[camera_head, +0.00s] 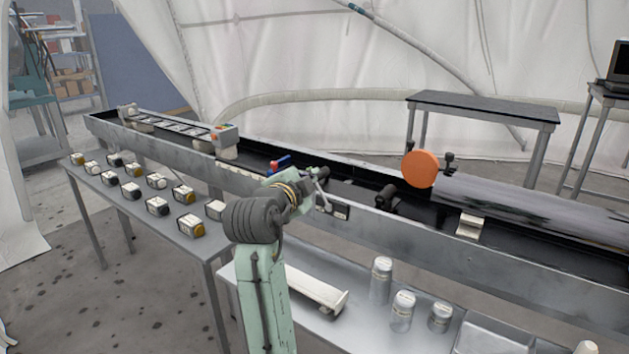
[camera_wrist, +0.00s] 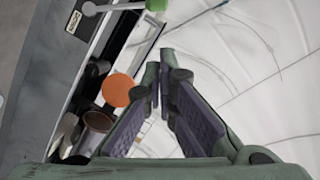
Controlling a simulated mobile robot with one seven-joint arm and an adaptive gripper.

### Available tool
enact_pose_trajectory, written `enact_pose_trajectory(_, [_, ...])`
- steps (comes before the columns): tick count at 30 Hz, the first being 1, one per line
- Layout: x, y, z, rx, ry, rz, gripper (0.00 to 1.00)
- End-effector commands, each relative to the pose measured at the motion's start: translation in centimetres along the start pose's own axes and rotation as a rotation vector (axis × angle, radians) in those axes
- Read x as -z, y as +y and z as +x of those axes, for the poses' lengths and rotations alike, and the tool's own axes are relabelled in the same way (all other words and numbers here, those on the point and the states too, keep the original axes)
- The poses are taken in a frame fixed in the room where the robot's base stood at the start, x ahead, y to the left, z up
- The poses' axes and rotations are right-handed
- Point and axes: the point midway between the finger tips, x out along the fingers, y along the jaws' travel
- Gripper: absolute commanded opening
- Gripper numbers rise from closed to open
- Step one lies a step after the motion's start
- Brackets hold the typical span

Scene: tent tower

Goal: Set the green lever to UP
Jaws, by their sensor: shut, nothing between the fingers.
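A green knob (camera_wrist: 158,5) is cut by the top edge of the wrist view. A pale rod runs left from it to a round white end (camera_wrist: 90,8), beside a small dark label plate (camera_wrist: 75,20). I take this to be the green lever; its setting cannot be read. My gripper (camera_wrist: 158,75) is shut and empty, with its fingertips apart from the knob. In the head view my gripper (camera_head: 318,178) is small and over the long trough, near the label plate (camera_head: 336,210). The lever cannot be made out clearly there.
The long metal trough (camera_head: 400,236) crosses the view. An orange disc (camera_head: 421,169) stands on it, right of my gripper. A red and blue part (camera_head: 280,163) lies close on the left. Jars (camera_head: 381,280) and a table of small boxes (camera_head: 131,190) stand in front.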

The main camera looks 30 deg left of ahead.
Motion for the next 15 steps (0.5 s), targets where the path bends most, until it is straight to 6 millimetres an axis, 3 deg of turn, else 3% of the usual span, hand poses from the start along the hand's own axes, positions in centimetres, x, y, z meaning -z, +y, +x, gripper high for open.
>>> enact_pose_trajectory(6, [0.0, -0.1, -2.1, 0.001, 0.000, 0.000, 0.00])
enact_pose_trajectory(15, [0.0, -0.1, -2.4, 0.000, 0.000, 0.000, 0.00])
